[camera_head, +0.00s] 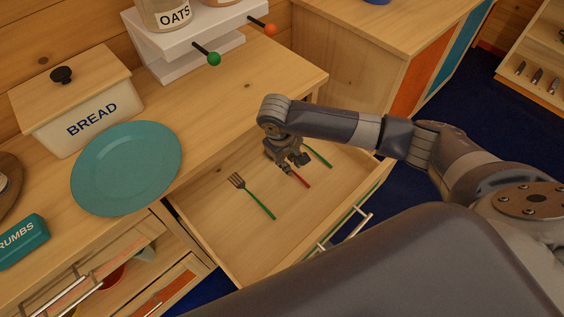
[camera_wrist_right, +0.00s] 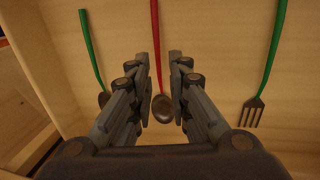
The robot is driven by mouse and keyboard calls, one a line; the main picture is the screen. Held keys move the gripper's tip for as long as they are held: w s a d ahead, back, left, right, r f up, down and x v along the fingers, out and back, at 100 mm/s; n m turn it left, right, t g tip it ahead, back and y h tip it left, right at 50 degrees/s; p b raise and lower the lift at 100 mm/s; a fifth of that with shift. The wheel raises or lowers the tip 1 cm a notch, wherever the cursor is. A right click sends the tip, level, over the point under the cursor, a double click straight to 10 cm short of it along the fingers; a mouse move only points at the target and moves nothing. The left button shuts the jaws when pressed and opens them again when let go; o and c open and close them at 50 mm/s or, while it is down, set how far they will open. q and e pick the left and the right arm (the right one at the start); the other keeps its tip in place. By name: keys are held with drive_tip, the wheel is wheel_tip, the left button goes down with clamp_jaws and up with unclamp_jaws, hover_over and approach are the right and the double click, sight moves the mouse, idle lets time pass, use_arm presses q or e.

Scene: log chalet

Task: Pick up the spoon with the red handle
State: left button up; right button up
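The spoon with the red handle lies in the open drawer. In the head view only its red handle (camera_head: 300,179) shows, and my right gripper (camera_head: 293,164) hides the rest. In the right wrist view the red-handled spoon (camera_wrist_right: 155,45) lies between the two fingers of my right gripper (camera_wrist_right: 159,62). Its dark bowl is closer to the palm and its handle runs out past the fingertips. The fingers are apart, with gaps on both sides of the handle. I cannot tell how high they are above the drawer floor. My left gripper is not in view.
A green-handled fork (camera_head: 255,198) and another green-handled utensil (camera_head: 318,155) lie on either side in the drawer (camera_head: 225,225). The second one's head is partly hidden in the wrist view. A bread box (camera_head: 90,115), teal plate (camera_head: 125,170) and white shelf (camera_head: 185,50) stand on the counter.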

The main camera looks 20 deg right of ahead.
drive_tip(key=f, duration=0.3)
drive_tip(key=d+f, duration=0.1)
drive_tip(key=shift+w+f, duration=0.15)
drive_tip(key=shift+w, duration=0.15)
drive_tip(key=shift+c, duration=0.4)
clamp_jaws()
